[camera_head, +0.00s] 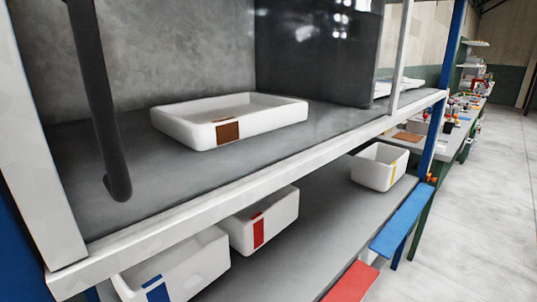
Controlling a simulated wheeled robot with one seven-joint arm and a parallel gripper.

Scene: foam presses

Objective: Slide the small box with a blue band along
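The small white box with a blue band (200,268) is on the lower grey shelf at the bottom left. It is an open-topped bin. Its blue band (156,289) is on the front face, and its lower part is cut off by the frame edge. The white upper rail covers part of its back and top. My gripper is not in view.
A white box with a red band (277,225) is to its right, and one with a yellow band (380,168) farther right. A white tray with a brown patch (262,110) is on the upper shelf (75,150). A dark vertical bar (103,100) hangs in front at left.

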